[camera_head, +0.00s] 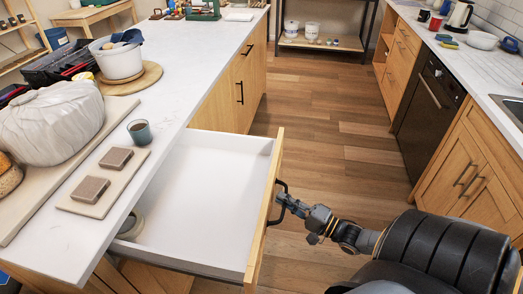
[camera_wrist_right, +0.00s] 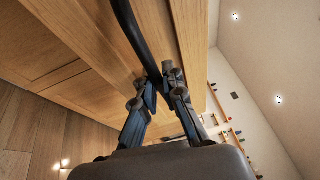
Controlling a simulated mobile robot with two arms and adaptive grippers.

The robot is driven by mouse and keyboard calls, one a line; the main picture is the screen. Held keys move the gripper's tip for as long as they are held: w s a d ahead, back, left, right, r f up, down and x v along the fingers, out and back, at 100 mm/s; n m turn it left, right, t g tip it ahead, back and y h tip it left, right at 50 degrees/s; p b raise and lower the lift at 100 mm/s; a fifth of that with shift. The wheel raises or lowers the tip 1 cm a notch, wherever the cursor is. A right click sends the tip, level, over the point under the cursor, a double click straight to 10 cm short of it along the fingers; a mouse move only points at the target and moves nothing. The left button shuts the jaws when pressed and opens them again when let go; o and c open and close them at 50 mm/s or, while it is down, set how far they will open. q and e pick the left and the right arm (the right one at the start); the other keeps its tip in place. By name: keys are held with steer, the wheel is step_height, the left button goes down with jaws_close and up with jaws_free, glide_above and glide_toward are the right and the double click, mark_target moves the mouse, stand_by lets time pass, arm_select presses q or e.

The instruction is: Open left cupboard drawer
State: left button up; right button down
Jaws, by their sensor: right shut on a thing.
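The left cupboard drawer (camera_head: 205,200) stands pulled out from under the white counter, with its pale inside showing. The drawer's wooden front (camera_head: 264,215) carries a black handle (camera_head: 276,201). My right gripper (camera_head: 284,199) is shut on this handle from the aisle side. In the right wrist view its two fingers (camera_wrist_right: 158,84) close around the black bar (camera_wrist_right: 128,25), close to the wooden front. The fingers hide part of the bar. My left gripper is in neither view.
The white counter (camera_head: 190,73) holds a wrapped bundle (camera_head: 50,122), a white pot (camera_head: 118,60), a cup (camera_head: 140,132) and a board with two brown blocks (camera_head: 102,174). Opposite cupboards (camera_head: 470,165) line the right side. The wooden floor (camera_head: 330,130) between is clear beyond my arm.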

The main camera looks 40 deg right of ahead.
steer(key=s+d, duration=0.4)
steer(key=s, duration=0.1)
stand_by(0.4)
steer(key=c, duration=1.4)
jaws_free()
steer(key=v, duration=1.2)
